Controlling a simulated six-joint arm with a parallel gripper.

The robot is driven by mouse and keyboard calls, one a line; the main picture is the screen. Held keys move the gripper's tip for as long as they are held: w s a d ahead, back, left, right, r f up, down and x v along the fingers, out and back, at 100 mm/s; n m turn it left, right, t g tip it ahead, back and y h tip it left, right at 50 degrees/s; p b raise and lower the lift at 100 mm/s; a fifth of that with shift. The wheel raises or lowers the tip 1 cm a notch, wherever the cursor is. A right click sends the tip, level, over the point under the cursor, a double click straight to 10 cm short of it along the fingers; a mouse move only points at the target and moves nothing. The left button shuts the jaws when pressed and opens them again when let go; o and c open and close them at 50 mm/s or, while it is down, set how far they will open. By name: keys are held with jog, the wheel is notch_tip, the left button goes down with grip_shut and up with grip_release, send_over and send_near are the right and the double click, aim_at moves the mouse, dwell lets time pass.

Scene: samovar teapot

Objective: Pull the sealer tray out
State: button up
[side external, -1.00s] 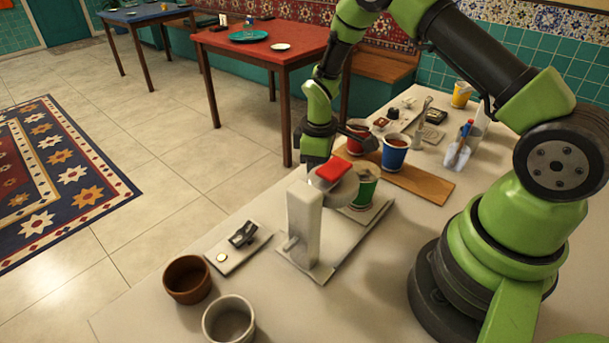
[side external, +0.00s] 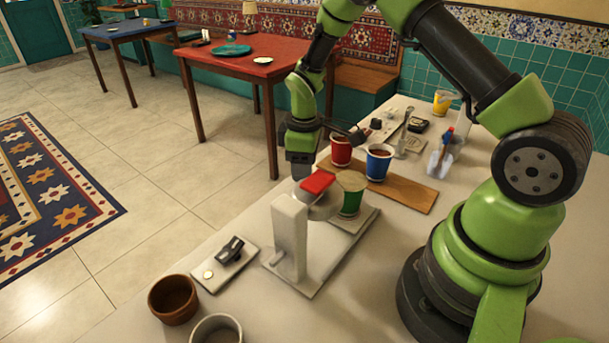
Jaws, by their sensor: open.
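The sealer (side external: 289,237) is a pale upright post on a flat base, with a round head and a red top (side external: 317,182). A green cup (side external: 351,202) with a tan top stands at its right, close to the head. A pale flat tray-like plate (side external: 367,218) shows under and right of the cup; I cannot tell whether it is separate from the base. My gripper (side external: 301,176) is open, just behind and left of the red top. Its fingertips are mostly hidden by the sealer head, and I cannot tell whether they touch anything.
A small plate (side external: 218,272) with a black item, a brown pot (side external: 173,301) and a grey pot (side external: 216,331) are at front left. The counter right of the sealer is clear.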

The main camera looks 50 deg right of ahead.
notch_tip(320, 180, up, 6)
jog(key=shift+r, duration=0.25)
jog(key=s+a+r+m+t, duration=0.2)
jog(key=s+r, duration=0.1)
jog(key=r, duration=0.4)
jog(key=s+a+r+m+t, duration=0.1)
jog(key=s+a+r+m, duration=0.2)
jog(key=r, duration=0.4)
jog(key=s+a+r+m+t+y, duration=0.1)
jog(key=s+a+r+m+t, duration=0.1)
jog(key=s, duration=0.4)
jog(key=s+a+r+m+t+y, duration=0.1)
jog(key=s+a+r+m+t, duration=0.1)
jog(key=s, duration=0.5)
jog(key=shift+s+a+r, duration=0.15)
jog(key=shift+s+r, duration=0.1)
jog(key=shift+r, duration=0.15)
